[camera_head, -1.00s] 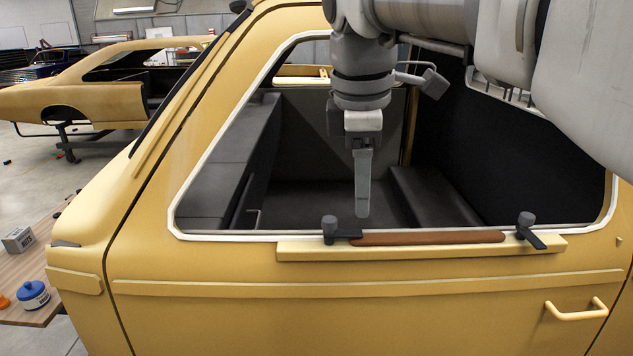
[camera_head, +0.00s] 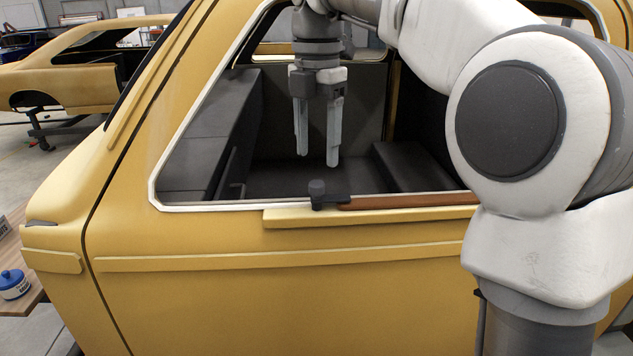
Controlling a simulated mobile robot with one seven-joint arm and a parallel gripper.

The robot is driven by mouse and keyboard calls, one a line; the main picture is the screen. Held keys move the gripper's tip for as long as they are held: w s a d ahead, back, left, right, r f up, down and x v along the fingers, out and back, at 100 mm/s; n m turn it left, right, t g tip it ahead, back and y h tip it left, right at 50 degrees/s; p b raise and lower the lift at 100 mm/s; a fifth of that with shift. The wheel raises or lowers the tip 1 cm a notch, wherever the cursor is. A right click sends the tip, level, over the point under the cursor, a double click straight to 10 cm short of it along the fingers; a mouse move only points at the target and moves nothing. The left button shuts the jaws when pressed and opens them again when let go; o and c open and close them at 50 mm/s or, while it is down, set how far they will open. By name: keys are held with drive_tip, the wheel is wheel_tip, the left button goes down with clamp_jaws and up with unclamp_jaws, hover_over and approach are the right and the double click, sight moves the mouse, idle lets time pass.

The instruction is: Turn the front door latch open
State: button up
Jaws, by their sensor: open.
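The yellow car door (camera_head: 300,290) fills the lower view, with a white-edged window opening above it. A dark latch (camera_head: 322,196) with a round knob stands on the sill at the front end of a brown strip (camera_head: 405,201). My gripper (camera_head: 317,160) points down, open and empty, its two grey fingers apart. In the picture it hangs just above the latch, not visibly touching it; the depth between them is hard to judge. My arm hides the rear part of the sill, where another latch showed earlier.
The window frame (camera_head: 190,130) rises on the left, and the dark cabin interior lies behind the gripper. Another yellow car shell (camera_head: 85,60) is at the back left.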

sight(317, 183)
wheel_tip(317, 183, down, 6)
drive_tip(key=shift+r+b, duration=0.1)
drive_tip(key=shift+b, duration=0.3)
drive_tip(key=shift+c, duration=0.2)
clamp_jaws()
